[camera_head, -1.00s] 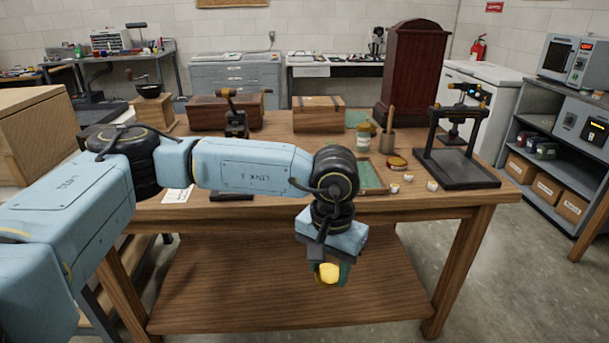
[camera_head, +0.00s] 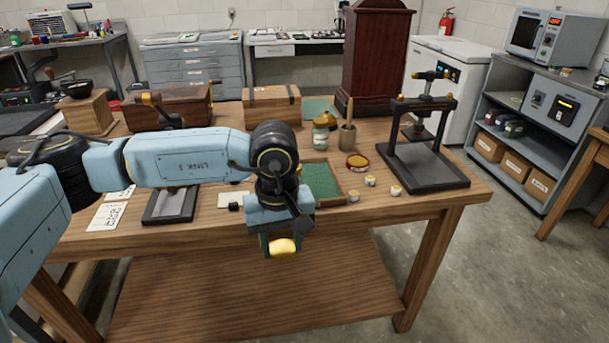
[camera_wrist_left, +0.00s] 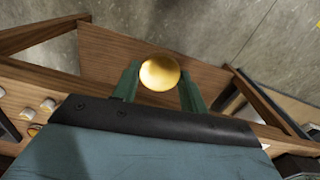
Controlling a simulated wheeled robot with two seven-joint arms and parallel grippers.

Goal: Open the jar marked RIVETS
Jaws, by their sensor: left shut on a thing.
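My left gripper (camera_head: 280,240) is shut on a round gold-yellow piece (camera_head: 284,249), held in front of the table's near edge, above the lower shelf. In the left wrist view the piece (camera_wrist_left: 160,73) sits between the two green fingers (camera_wrist_left: 158,88); it looks like a smooth round lid or knob. A glass jar (camera_head: 320,136) with a pale label stands on the table behind the gripper, apart from it. A gold-brown shape shows at its top. The label is too small to read, so I cannot tell whether it says RIVETS. My right gripper is out of view.
The wooden table (camera_head: 420,202) holds a green-lined tray (camera_head: 321,181), a cup with a stick (camera_head: 347,137), a round red-rimmed tin (camera_head: 357,161), several small white-and-gold pots (camera_head: 370,181) and a black press stand (camera_head: 425,172). Wooden boxes (camera_head: 271,104) stand behind. Floor in front is clear.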

